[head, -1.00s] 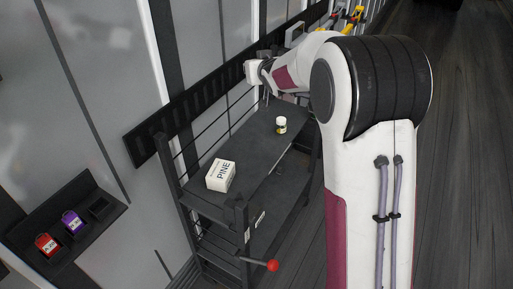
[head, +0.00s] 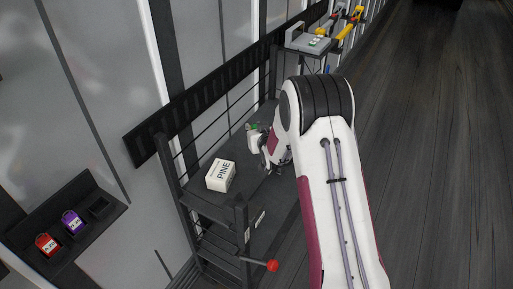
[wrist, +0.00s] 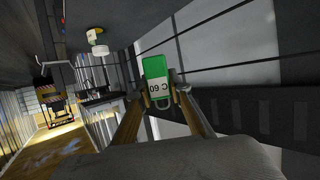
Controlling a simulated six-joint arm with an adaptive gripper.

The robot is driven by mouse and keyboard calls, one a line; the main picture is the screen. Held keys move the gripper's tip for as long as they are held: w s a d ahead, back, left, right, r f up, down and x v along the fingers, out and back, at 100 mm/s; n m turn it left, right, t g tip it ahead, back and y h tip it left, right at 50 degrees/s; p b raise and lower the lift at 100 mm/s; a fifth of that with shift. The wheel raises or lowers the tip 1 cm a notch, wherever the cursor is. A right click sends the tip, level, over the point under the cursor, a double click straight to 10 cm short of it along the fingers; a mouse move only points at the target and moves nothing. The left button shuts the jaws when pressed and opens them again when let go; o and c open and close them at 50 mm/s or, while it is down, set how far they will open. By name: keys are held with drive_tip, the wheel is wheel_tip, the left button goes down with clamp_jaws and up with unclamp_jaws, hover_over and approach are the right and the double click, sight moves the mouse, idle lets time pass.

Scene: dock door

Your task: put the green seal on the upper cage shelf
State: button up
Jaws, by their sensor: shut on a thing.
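The green seal (wrist: 155,68) has a green body, a white label with dark characters and a grey loop. In the wrist view my gripper (wrist: 160,96) is shut on it, one finger on each side. In the head view a small green bit of the seal (head: 254,126) shows at my gripper (head: 258,136), above the far part of the upper cage shelf (head: 250,184). The dark shelf carries a white box marked PINE (head: 221,175) at its near end. I cannot tell whether the seal touches anything below it.
In the wrist view a small jar (wrist: 98,45) with a white lid stands on the shelf; my arm hides it in the head view. A wall rack (head: 80,235) holds a red and a purple seal. A red knob (head: 272,265) sticks out at the cage front.

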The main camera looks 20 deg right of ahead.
drive_tip(key=shift+f, duration=1.25)
hover_over(255, 161)
drive_tip(key=shift+f, duration=3.15)
drive_tip(key=shift+f, duration=1.85)
drive_tip(key=shift+f, duration=0.15)
drive_tip(key=o, duration=0.9)
drive_tip(key=shift+r, duration=0.2)
